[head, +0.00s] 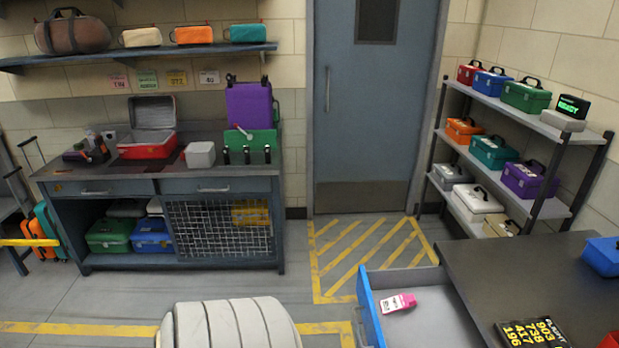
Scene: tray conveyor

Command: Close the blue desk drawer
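The blue desk drawer (370,310) stands open at the bottom right, pulled out to the left from under the dark desk (530,268). Its blue front faces left and its grey inside shows from above. A pink and white bottle (399,303) lies inside the drawer. The drawer's lower part is cut off by the picture's bottom edge. Neither of my grippers shows in the head view.
A blue box (603,255) and a black number board (533,333) are on the desk. A pale, rounded, ribbed object (235,324) is at the bottom centre, left of the drawer. Yellow-striped floor (365,250) is clear beyond it. A shelf rack (520,105) stands behind the desk.

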